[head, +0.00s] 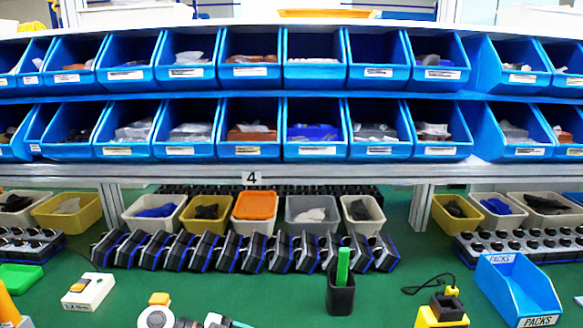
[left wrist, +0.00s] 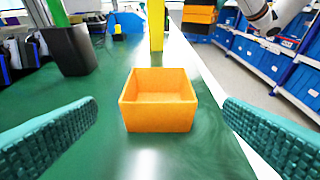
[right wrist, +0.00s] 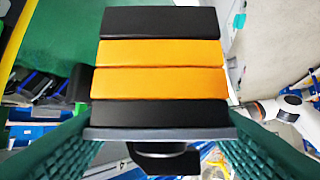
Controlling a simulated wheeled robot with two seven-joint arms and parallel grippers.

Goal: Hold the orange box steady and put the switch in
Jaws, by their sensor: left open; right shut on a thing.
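The orange box (left wrist: 160,113) is open-topped and empty. It stands upright on the green table in the left wrist view. My left gripper (left wrist: 160,106) is open, with a teal finger on either side of the box and a visible gap to each. My right gripper (right wrist: 158,122) is shut on the switch (right wrist: 158,84), a block with black and orange stripes. A dark plate and a round knob-like part sit at the switch's lower side in the right wrist view. I cannot make out the orange box or the switch with certainty in the head view.
A black cup (head: 341,297) with a green stick stands on the table. A white button box (head: 88,291), a yellow-black fixture (head: 442,312) and a blue PACKS bin (head: 518,291) are near. Rows of blue bins (head: 318,130) stand behind. The table edge lies right of the box.

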